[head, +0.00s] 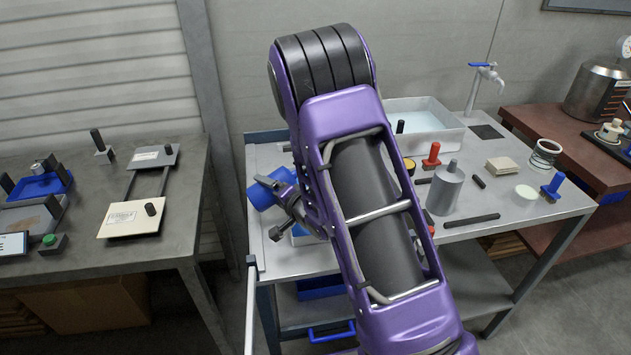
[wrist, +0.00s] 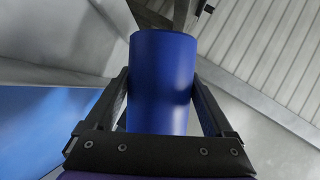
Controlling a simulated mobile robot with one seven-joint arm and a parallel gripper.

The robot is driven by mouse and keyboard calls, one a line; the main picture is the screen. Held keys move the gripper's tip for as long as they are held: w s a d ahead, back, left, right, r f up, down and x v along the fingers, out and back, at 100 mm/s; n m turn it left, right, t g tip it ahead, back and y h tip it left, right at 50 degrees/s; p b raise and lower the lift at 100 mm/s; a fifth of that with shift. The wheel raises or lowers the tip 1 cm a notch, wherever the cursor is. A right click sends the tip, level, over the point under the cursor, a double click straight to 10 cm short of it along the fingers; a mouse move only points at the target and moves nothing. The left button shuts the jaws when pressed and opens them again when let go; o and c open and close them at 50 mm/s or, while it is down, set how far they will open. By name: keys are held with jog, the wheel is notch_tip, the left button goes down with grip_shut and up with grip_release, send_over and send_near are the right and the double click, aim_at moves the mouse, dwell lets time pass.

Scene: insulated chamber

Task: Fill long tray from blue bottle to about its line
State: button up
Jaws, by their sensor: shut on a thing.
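The blue bottle (head: 260,196) is in my gripper (head: 277,189), above the left end of the grey bench. It looks strongly tilted in the head view. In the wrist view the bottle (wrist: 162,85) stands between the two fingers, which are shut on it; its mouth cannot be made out. A blue piece (head: 299,230) on the bench below, perhaps the long tray, shows only in part beside my arm. A broad blue surface (wrist: 40,125) fills the left of the wrist view. The fill line and any liquid level are hidden.
My purple arm covers the bench middle. A white basin (head: 425,135) stands behind. A grey bottle (head: 446,188), red-handled tool (head: 432,156) and blue-handled tool (head: 552,188) stand to the right. A separate dark table (head: 150,240) is at the left.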

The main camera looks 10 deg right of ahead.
aim_at(273, 176)
jog(key=shift+a+m+y, duration=0.15)
jog(key=shift+m+y, duration=0.15)
jog(key=shift+m, duration=0.1)
dwell(1.4)
jog(key=shift+w+d+r+m+y, duration=0.1)
jog(key=shift+d+r+m+y, duration=0.3)
jog(key=shift+d+r+m, duration=0.3)
dwell(1.8)
jog(key=shift+r+m+t+y, duration=0.45)
jog(key=shift+r+m, duration=0.45)
jog(key=shift+r, duration=0.25)
dwell(2.5)
